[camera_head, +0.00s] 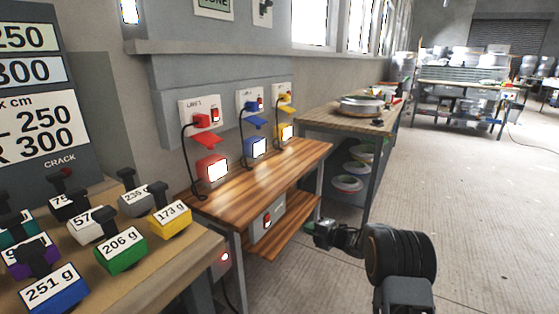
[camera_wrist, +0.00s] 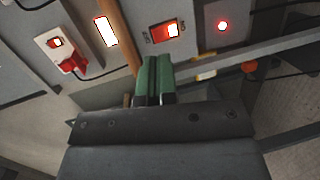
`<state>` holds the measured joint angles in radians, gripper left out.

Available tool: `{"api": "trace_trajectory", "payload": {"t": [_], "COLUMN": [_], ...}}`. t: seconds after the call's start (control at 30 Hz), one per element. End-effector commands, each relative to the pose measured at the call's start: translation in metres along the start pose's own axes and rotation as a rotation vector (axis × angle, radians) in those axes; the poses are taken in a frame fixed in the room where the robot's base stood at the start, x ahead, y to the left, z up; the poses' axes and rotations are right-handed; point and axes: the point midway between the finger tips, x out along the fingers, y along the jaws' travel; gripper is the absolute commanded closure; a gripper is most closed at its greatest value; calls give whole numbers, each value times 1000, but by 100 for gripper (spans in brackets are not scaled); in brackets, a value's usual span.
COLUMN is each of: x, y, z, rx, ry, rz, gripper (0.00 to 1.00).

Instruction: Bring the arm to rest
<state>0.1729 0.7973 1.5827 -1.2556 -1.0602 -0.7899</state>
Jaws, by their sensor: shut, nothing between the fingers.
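My gripper (camera_head: 322,234) is at the end of my arm in the head view, low and beside the front right corner of the wooden bench (camera_head: 262,178). In the wrist view the gripper's two green fingers (camera_wrist: 153,80) are together with nothing between them. The arm is bent and stands over the floor to the right of the bench. In the wrist view the fingers point toward a grey box with a lit red switch (camera_wrist: 172,31); they look apart from it, though the exact gap is hard to tell.
Red (camera_head: 211,169), blue (camera_head: 256,147) and yellow (camera_head: 285,132) lit boxes stand on the bench below wall sockets. A table at the left holds several labelled weights (camera_head: 121,252). A workbench (camera_head: 318,117) stands behind. The floor (camera_head: 480,210) at the right is clear.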

Motion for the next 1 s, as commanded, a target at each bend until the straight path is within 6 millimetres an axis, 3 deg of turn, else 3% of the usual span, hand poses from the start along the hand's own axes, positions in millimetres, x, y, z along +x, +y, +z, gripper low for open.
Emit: {"api": "trace_trajectory", "payload": {"t": [0.03, 0.2, 0.3, 0.4, 0.53, 0.7, 0.9, 1.0], "x": [-11, -64, -110, -160, -224, -288, -328, -338], "y": [54, 174, 230, 272, 307, 325, 330, 329], "z": [2, 7, -5, -31, -82, -161, -232, -253], "rx": [33, 293, 499, 729, 1049, 1429, 1722, 1799], "ry": [-83, -452, -663, -853, -1059, -1243, -1352, -1378], "rz": [-7, -41, -47, -50, -65, -122, -211, -247], "gripper": [100, 100, 100, 100, 100, 100, 100, 100]}}
